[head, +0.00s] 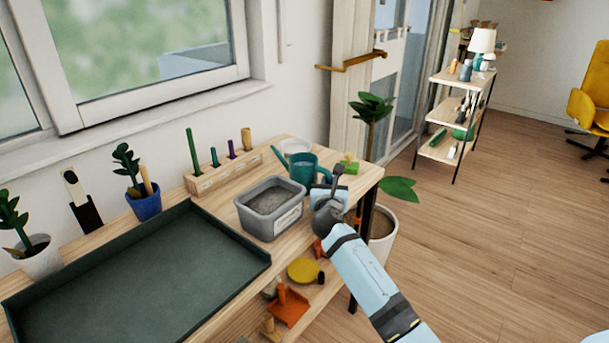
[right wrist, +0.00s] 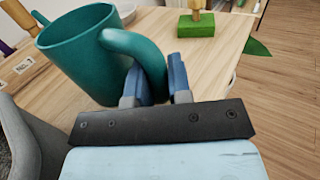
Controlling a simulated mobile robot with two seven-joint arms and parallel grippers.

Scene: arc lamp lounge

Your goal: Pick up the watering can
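The teal watering can (head: 303,163) is at the far right end of the wooden table, behind the grey tub, and looks upright. My right gripper (head: 324,182) reaches it from the front right. In the right wrist view the can (right wrist: 78,50) fills the upper left, its curved handle running down between the fingers of my right gripper (right wrist: 158,78). A finger lies close against each side of the handle, and the gripper looks shut on it. Whether the can's base touches the table is hidden. My left gripper is not in view.
A grey tub of soil (head: 270,210) stands just left of my right gripper. A green block (head: 348,163) is right of the can. A wooden tool holder (head: 222,174), a dark green tray (head: 135,275) and a floor plant pot (head: 382,235) are nearby.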

